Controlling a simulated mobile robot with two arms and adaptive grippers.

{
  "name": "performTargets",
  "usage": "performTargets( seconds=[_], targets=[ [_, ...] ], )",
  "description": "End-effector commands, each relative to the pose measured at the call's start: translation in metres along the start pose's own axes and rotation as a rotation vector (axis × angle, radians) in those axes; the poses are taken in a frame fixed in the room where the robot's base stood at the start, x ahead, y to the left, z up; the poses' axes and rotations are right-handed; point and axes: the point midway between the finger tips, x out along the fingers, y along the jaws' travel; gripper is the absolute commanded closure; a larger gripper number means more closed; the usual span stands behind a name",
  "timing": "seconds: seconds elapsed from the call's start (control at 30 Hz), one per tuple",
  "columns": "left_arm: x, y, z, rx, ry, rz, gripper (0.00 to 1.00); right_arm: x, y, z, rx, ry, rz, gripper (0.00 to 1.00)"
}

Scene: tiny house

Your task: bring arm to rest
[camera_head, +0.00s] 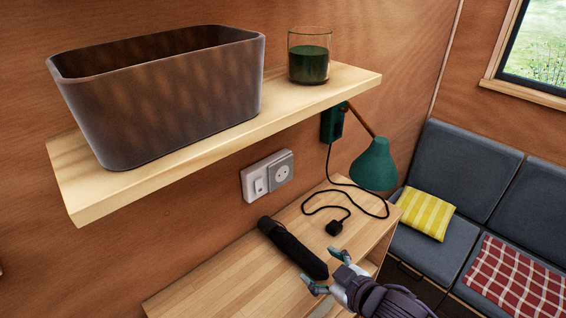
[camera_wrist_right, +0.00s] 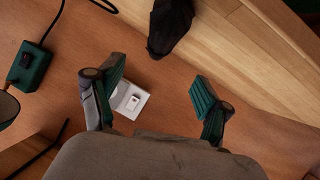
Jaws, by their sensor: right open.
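My right gripper (camera_head: 326,272) shows at the bottom of the head view, over the front part of the wooden desk (camera_head: 225,279). Its fingers are apart, and nothing is between them. In the right wrist view the gripper (camera_wrist_right: 158,92) also shows open and empty, with green finger pads. A black elongated object (camera_head: 293,248) lies on the desk just beyond the fingers, apart from them; part of it shows at the top of the right wrist view (camera_wrist_right: 170,26). My left gripper is not in view.
Above the desk, a wooden shelf (camera_head: 200,158) holds a dark bin (camera_head: 165,100) and a glass with dark green contents (camera_head: 309,62). A green lamp (camera_head: 374,165), its cord and plug (camera_head: 334,228) and a wall socket (camera_head: 281,171) are nearby. A cushioned sofa (camera_head: 458,165) stands at right.

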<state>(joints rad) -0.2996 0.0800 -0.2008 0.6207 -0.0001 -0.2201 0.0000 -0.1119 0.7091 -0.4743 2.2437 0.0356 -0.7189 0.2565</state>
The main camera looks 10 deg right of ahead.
Motion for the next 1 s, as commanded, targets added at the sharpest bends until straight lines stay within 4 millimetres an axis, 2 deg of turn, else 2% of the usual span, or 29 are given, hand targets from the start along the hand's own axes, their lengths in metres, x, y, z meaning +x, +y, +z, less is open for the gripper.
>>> performTargets(
  seconds=[0.17,0.27,0.5,0.77,1.0],
  targets=[
    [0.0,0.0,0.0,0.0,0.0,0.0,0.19,-0.005,-0.008,0.011,0.046,-0.06,0.015,0.22],
    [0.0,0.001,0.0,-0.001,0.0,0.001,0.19,-0.019,-0.019,0.034,0.123,-0.179,0.039,0.22],
    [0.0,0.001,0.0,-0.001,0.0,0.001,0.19,-0.076,-0.05,0.101,0.309,-0.531,0.064,0.22],
    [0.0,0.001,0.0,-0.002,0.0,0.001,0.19,-0.141,-0.084,0.149,0.459,-0.825,0.037,0.22],
    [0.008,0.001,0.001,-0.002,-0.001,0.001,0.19,-0.099,-0.099,0.204,0.453,-0.859,0.024,0.22]
  ],
)
